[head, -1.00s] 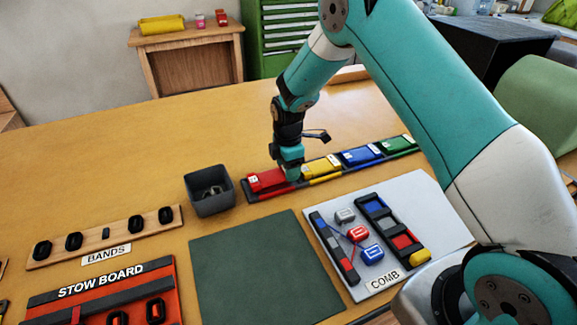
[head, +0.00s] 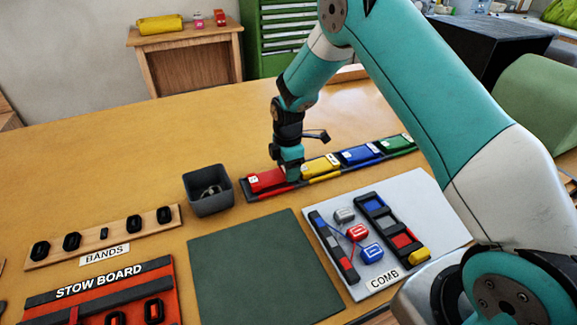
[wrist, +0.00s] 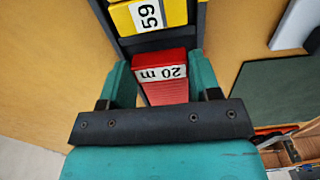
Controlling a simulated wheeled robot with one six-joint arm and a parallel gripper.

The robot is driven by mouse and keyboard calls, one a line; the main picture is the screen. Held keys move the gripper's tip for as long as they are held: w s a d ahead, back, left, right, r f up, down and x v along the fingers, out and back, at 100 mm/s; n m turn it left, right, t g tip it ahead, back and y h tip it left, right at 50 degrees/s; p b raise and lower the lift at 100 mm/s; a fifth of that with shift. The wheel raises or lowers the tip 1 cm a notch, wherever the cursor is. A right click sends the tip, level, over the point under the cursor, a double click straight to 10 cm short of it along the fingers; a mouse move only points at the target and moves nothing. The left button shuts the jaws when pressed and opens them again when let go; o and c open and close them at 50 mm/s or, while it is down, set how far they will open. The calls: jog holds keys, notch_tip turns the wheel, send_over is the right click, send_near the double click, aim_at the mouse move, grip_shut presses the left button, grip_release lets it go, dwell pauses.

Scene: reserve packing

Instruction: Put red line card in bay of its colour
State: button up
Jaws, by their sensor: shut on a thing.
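The red line card (head: 267,180) is a flat red block with a white label. In the head view it lies at the left end of the dark rack (head: 247,193), by the red front strip (head: 276,192). My gripper (head: 291,174) is down at the card's right end. In the wrist view the card (wrist: 164,85), labelled "20 m", is between the two teal fingers of my gripper (wrist: 162,80), which is shut on it. The card looks seated in or just above the red bay; its underside is hidden.
Yellow (head: 320,166), blue (head: 361,156) and green (head: 397,145) cards lie along the rack to the right. A dark bin (head: 208,204) stands just left. The comb board (head: 428,220) and a green mat (head: 262,268) lie in front. The table behind the rack is clear.

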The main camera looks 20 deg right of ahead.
jog(key=shift+f+b, duration=0.3)
jog(key=shift+f, duration=0.2)
jog(key=o, duration=0.9)
notch_tip(320, 180, up, 17)
jog(key=b, duration=0.3)
jog(key=s+a+r+m+y, duration=0.1)
jog(key=s+a+r+m, duration=0.1)
jog(key=s, duration=0.9)
jog(key=s+a+r+m+y, duration=0.1)
jog(key=s+a+m, duration=0.3)
jog(key=s, duration=0.7)
jog(key=s+a+r+m+y, duration=0.2)
jog(key=s+a+r+m, duration=0.1)
jog(key=s, duration=0.8)
jog(key=shift+a+r+m, duration=0.3)
jog(key=shift+r+m, duration=0.05)
jog(key=shift+m, duration=0.55)
